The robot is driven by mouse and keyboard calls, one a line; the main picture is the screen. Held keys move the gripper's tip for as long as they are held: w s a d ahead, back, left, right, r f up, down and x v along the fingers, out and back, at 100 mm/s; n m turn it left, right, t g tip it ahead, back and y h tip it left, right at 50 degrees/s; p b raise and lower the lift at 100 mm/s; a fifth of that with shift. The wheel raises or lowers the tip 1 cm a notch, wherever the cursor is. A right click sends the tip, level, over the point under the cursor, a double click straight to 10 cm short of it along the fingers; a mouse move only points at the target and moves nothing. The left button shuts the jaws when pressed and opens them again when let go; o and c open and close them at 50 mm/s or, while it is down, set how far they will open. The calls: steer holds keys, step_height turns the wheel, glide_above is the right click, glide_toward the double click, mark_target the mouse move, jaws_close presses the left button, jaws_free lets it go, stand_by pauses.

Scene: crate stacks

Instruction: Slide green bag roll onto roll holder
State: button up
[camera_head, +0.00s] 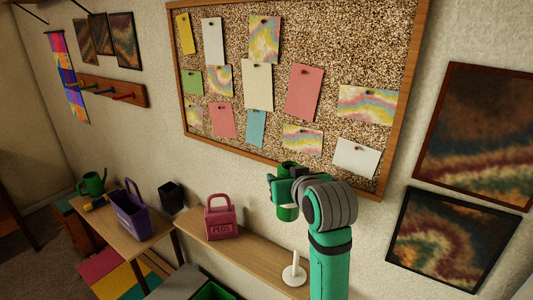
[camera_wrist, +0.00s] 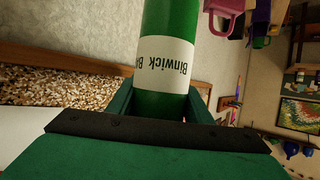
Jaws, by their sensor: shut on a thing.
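My gripper (camera_head: 281,190) is shut on the green bag roll (camera_head: 288,213), which it holds about upright in front of the wall. Only the roll's upper and lower ends show past the fingers in the head view. In the wrist view the green roll (camera_wrist: 165,20) has a white band lettered "Binwick" and sits between the fingers of my gripper (camera_wrist: 160,103). The roll holder (camera_head: 293,272) is a white upright post on a round base, on the shelf below. Nothing is on the post. The roll is in the air, well above the post and apart from it.
A pink "PEGS" box (camera_head: 221,220) stands on the wooden shelf (camera_head: 253,251), left of the holder. A purple basket (camera_head: 131,215), a dark cup (camera_head: 171,197) and a green watering can (camera_head: 92,184) are farther left. A cork board (camera_head: 230,110) hangs behind my gripper.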

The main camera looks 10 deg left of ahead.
mark_target(296, 214)
steer(key=d+f+m+h, duration=0.1)
steer(key=d+f, duration=0.2)
steer(key=f, duration=0.3)
steer(key=shift+w+d+f, duration=0.3)
steer(key=shift+d, duration=0.05)
steer(key=shift+f, duration=0.15)
steer(key=shift+f, duration=2.8)
step_height(296, 214, down, 10)
steer(key=shift+r, duration=0.15)
stand_by(3.5)
